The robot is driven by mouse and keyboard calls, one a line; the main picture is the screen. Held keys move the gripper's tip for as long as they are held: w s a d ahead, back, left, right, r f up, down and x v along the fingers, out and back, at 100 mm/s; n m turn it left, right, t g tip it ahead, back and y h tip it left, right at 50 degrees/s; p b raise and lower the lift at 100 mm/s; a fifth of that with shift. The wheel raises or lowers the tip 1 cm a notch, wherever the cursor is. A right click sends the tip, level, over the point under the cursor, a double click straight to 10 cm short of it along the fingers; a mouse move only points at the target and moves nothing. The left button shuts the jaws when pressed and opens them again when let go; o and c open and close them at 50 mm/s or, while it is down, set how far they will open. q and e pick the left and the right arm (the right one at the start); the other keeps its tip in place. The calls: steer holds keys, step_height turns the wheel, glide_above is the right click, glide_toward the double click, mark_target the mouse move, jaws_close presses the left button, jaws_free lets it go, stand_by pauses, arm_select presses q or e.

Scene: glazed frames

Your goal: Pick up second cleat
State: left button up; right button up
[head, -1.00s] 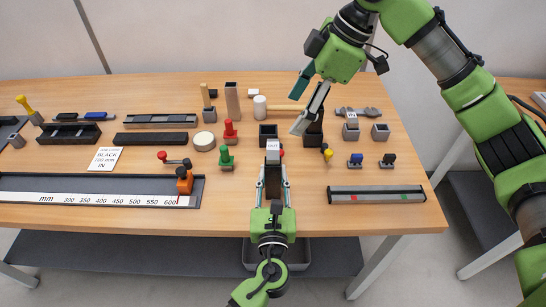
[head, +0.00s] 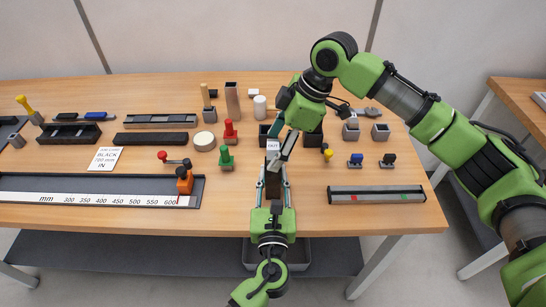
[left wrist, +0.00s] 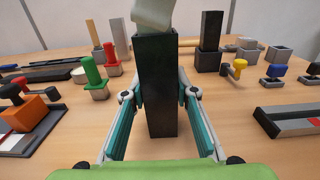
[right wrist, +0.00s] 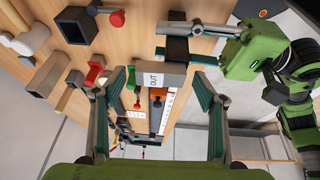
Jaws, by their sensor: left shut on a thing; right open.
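My left gripper (head: 273,172) is shut on an upright black post (left wrist: 158,85), near the table's front edge. A light grey block labelled OUT (right wrist: 165,76) is at the post's top; the left wrist view shows its pale underside (left wrist: 152,14). My right gripper (head: 279,142) is open just above this block. In the right wrist view the block lies between the spread fingers (right wrist: 160,82), with a gap on each side. My left gripper also shows there (right wrist: 205,40). I cannot tell which thing is the second cleat.
A ruler tray (head: 90,183) with an orange stop (head: 184,181) lies left. Green (head: 226,160) and red (head: 230,132) handled pieces stand close by. A grey bar (head: 376,195) and blue-knobbed (head: 355,160) and black-knobbed (head: 388,161) pieces lie right. Bare wood shows around the bar.

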mark_target(276, 149)
steer(key=c, duration=1.2)
steer(key=shift+c, duration=0.2)
step_height(276, 149, up, 18)
arm_select(q)
steer(key=o, duration=1.1)
steer(key=shift+o, duration=0.2)
steer(key=shift+s, duration=0.1)
